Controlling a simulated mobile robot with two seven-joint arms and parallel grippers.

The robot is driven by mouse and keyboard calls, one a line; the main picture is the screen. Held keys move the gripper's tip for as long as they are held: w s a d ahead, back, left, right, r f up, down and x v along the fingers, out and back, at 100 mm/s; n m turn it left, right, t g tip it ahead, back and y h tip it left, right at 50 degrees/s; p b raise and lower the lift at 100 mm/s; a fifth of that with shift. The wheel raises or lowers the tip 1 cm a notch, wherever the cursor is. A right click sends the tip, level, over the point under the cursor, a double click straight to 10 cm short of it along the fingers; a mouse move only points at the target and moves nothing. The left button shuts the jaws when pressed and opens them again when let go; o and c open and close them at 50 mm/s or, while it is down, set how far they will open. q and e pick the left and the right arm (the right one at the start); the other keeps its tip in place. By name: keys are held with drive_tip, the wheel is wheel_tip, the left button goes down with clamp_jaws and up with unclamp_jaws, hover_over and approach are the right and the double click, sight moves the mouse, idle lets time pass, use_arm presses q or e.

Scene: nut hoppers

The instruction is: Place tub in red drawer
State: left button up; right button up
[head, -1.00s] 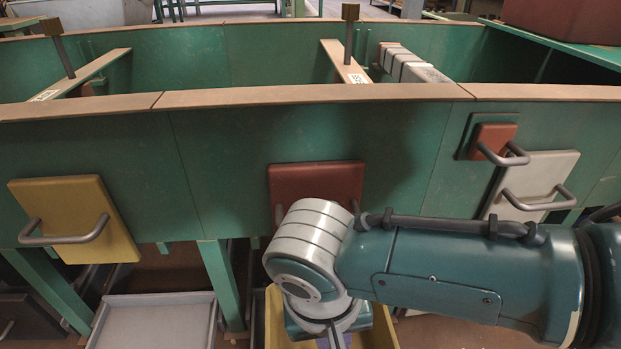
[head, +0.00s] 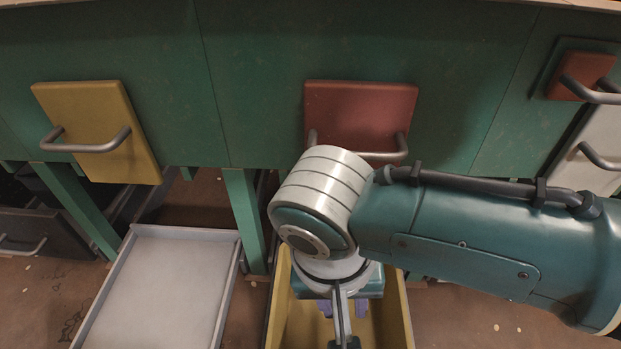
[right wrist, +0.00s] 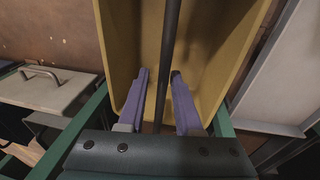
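The yellow tub (head: 397,312) is an open box on the floor under the bench, with a dark bar (right wrist: 171,35) running above it. The red drawer (head: 360,108) is a closed red front with a grey handle, set in the green bench wall above the tub; my right wrist partly covers its lower edge. My right gripper (head: 343,308) points down over the tub. In the right wrist view, its purple fingers (right wrist: 160,85) stand apart on either side of the bar, with a visible gap on the left. My left gripper is out of view.
A yellow drawer front (head: 97,120) is at left, a small red one (head: 580,72) and a white one (head: 590,150) at right. A shallow grey tray (head: 165,290) stands left of the tub. A green leg (head: 243,215) stands between them. Brown floor is open at right.

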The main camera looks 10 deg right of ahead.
drive_tip(key=shift+o, duration=0.5)
drive_tip(key=shift+d, duration=0.35)
drive_tip(key=shift+a+r+p, duration=0.3)
drive_tip(key=shift+r, duration=0.15)
wheel_tip(320, 180, up, 11)
drive_tip(key=a+p, duration=0.2)
drive_tip(key=p, duration=0.9)
drive_tip(key=s+a+r+n+y, duration=0.3)
drive_tip(key=s, duration=0.3)
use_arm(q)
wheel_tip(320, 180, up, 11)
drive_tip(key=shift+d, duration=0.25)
use_arm(e)
drive_tip(key=s+d+r+t, duration=0.1)
drive_tip(key=s+d+r, duration=0.1)
drive_tip(key=d, duration=0.3)
drive_tip(key=s+d+r+n+t, duration=0.1)
drive_tip(key=s+d+r, duration=0.1)
drive_tip(key=d+r, duration=0.1)
drive_tip(key=s+d+r+n+t+h, duration=0.1)
drive_tip(key=s+d+r, duration=0.1)
drive_tip(key=d, duration=0.4)
drive_tip(key=shift+d+r, duration=0.25)
drive_tip(key=shift+d, duration=0.05)
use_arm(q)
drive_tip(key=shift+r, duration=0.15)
use_arm(e)
drive_tip(key=shift+s, duration=0.1)
